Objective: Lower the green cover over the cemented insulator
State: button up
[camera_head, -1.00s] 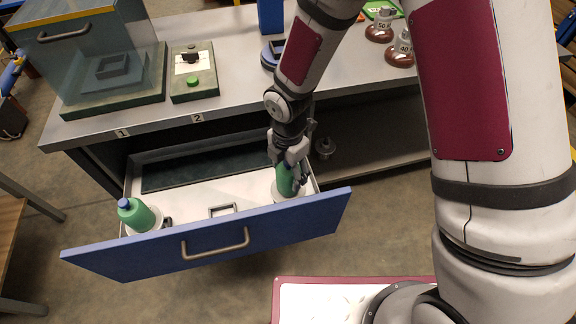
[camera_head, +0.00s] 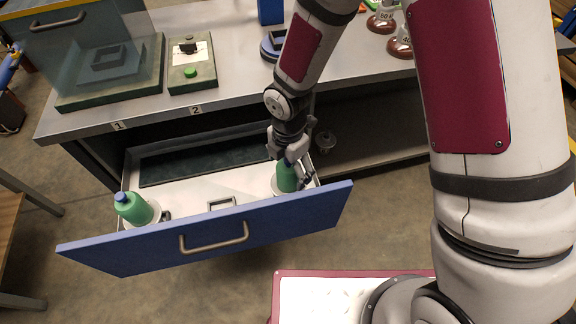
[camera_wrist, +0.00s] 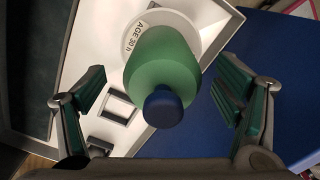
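A clear, tinted box with a handle (camera_head: 62,27) stands on a dark green base (camera_head: 135,90) at the back left of the bench; I cannot tell if it is the cover. A grey square frame is inside it. My gripper (camera_head: 294,183) is down in the open drawer around a green bottle with a blue cap (camera_head: 286,175). In the wrist view my gripper (camera_wrist: 163,82) has its fingers spread either side of that bottle (camera_wrist: 165,65), with gaps on both sides. The bottle stands on a white disc (camera_wrist: 195,22) marked with "AGE". No insulator is clearly identifiable as cemented.
The blue-fronted drawer (camera_head: 290,220) stands open. A second green bottle (camera_head: 132,209) stands at its left. Brown and white insulators (camera_head: 400,42) stand at the bench's back right. A box with a green button (camera_head: 191,72) is beside the tinted box.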

notch_tip(320, 180, up, 12)
dwell(0.6)
